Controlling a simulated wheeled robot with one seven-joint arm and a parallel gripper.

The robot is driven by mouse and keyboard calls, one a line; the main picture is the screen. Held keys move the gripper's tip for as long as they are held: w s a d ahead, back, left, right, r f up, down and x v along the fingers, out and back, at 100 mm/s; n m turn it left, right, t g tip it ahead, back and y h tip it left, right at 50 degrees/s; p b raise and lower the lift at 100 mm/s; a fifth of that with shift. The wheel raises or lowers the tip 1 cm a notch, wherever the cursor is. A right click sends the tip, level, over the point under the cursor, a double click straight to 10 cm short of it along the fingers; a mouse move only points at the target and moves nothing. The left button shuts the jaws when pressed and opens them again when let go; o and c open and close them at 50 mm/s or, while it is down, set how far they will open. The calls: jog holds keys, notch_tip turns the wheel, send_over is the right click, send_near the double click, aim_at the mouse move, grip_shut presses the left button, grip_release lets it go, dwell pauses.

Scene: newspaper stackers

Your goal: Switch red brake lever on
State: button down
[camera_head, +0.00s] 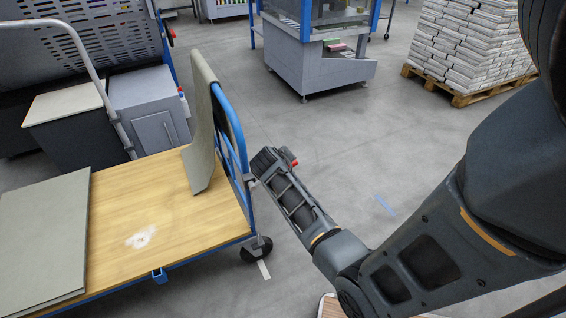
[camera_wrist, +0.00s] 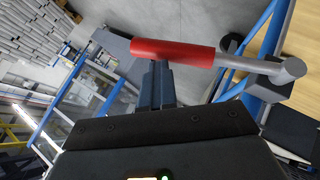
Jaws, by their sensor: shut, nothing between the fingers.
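The red brake lever (camera_wrist: 175,52) shows in the wrist view as a red cylindrical grip on a grey metal rod. The rod runs right to a rounded joint at the blue cart frame (camera_wrist: 268,50). My gripper (camera_wrist: 157,70) is shut, and its fingertips are right at the lower side of the red grip. I cannot tell whether they touch it. In the head view my gripper (camera_head: 268,163) is beside the cart's blue end frame (camera_head: 232,135), with a small red piece (camera_head: 293,162), likely the lever's end, showing past it.
The cart has a wooden deck (camera_head: 165,215) with a grey board (camera_head: 45,235) on it and a grey sheet (camera_head: 203,130) over its end frame. A caster (camera_head: 257,249) is below. Bundled stacks stand on a pallet (camera_head: 460,97).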

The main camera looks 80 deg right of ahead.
jog(key=shift+s+d+f, duration=0.1)
jog(key=shift+s+f, duration=0.15)
jog(key=shift+s, duration=0.15)
jog(key=r+p, duration=0.1)
jog(key=w+r+p, duration=0.1)
jog(key=r, duration=0.1)
jog(key=r+p, duration=0.1)
jog(key=shift+w+r, duration=0.25)
jog(key=shift+w, duration=0.05)
jog(key=s+a+r, duration=0.1)
jog(key=a+r, duration=0.4)
jog(key=r, duration=0.3)
jog(key=shift+s+a, duration=0.3)
jog(key=shift+a, duration=0.1)
jog(key=shift+f, duration=0.1)
